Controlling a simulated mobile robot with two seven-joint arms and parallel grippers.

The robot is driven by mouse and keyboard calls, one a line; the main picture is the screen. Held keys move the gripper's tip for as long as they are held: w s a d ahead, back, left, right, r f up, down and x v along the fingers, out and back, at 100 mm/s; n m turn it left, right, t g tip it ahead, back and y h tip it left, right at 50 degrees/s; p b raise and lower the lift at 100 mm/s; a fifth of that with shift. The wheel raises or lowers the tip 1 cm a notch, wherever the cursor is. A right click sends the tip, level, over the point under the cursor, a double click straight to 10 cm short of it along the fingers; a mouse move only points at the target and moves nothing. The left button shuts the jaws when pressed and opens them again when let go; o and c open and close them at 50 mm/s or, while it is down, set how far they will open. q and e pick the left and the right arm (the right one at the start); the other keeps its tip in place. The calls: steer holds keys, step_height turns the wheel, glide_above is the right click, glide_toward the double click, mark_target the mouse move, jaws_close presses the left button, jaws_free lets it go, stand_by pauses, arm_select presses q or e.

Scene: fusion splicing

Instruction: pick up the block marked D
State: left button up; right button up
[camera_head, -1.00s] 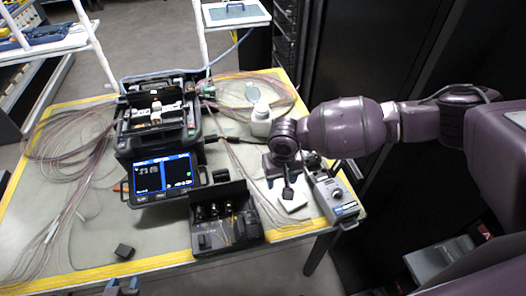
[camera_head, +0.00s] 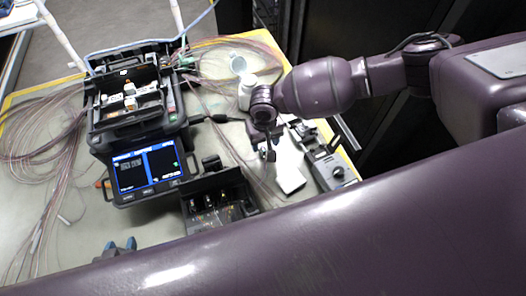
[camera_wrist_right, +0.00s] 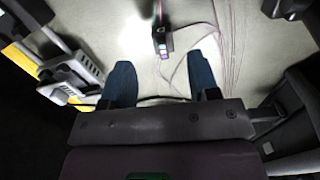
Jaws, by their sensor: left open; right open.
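I cannot read a letter D on anything. The small dark block on the table's front part in the earlier head view is not visible now, with my left gripper and arm covering that area. My right gripper (camera_head: 268,154) is open near a white pad (camera_head: 289,178), right of the splicer.
The fusion splicer (camera_head: 140,120) with its lit screen (camera_head: 147,170) stands left of centre. A black open case (camera_head: 220,200) sits in front of it. A grey device (camera_head: 330,168) is at the right edge. Fibre coils lie around. My large purple arm link crosses the bottom.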

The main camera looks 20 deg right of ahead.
mark_target(263, 149)
steer(key=shift+w+a+f, duration=0.1)
steer(key=shift+f, duration=1.2)
steer(key=shift+a+f, duration=0.1)
steer(key=shift+f, duration=1.2)
steer(key=shift+c, duration=0.4)
steer(key=c, duration=0.9)
steer(key=shift+r, duration=0.15)
